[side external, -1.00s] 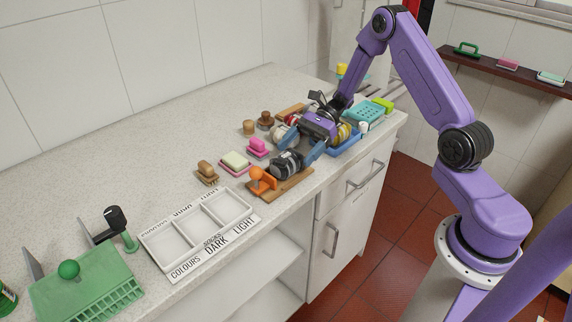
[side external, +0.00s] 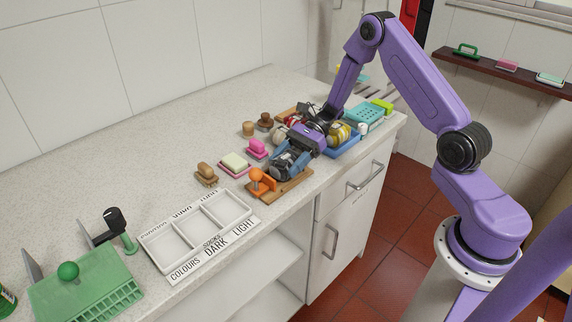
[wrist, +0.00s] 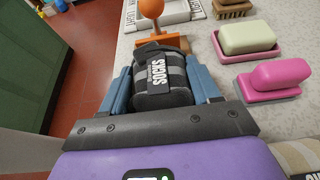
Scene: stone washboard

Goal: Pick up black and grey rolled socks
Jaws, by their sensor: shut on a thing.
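The black and grey rolled socks (wrist: 160,80), with a dark label reading SOCKS, sit between the two blue fingers of my gripper (wrist: 162,88) in the wrist view. My gripper is shut on them, one finger on each side. In the side view, the socks (side external: 283,163) are partly hidden by my gripper (side external: 290,155). They are at the wooden board with the orange knob (side external: 257,175). I cannot tell whether they touch the board.
A white three-compartment tray (side external: 187,262) marked DARK and LIGHT stands left of the socks, its compartments empty. A pink brush (side external: 257,148), a soap dish (side external: 234,164) and a wooden brush (side external: 206,174) lie nearby. A yellow striped roll (side external: 338,133) is in the blue tray (side external: 345,150).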

